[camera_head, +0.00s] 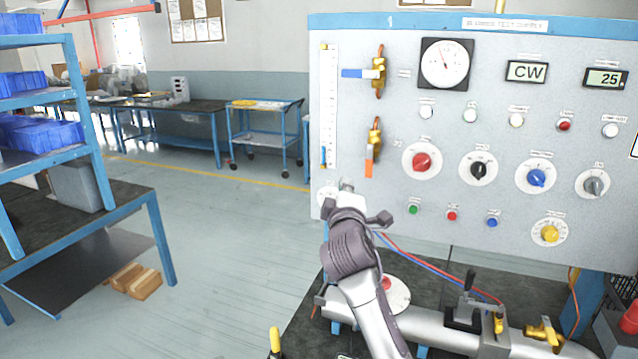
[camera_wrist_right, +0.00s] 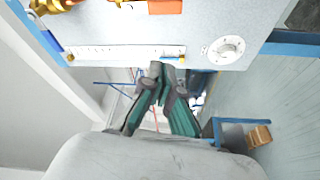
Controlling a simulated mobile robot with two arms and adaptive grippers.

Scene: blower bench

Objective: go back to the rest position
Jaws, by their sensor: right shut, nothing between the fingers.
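My right gripper (camera_head: 346,187) is in front of the lower left part of the grey test panel (camera_head: 480,215), its arm rising from the bottom of the head view. Its fingers are closed together and hold nothing; they also show in the wrist view (camera_wrist_right: 163,74). A white dial (camera_wrist_right: 226,50) is to the right of the fingertips in the wrist view. In the head view the gripper partly hides it. I cannot tell how large the gap between fingertips and panel is. My left gripper is in neither view.
The panel carries a round gauge (camera_head: 444,64), coloured knobs such as a red one (camera_head: 422,162), and two brass valves. Below are a pipe (camera_head: 425,328) with fittings and red and blue hoses. A blue-framed shelf (camera_head: 85,150) stands left. The floor (camera_head: 225,240) between is clear.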

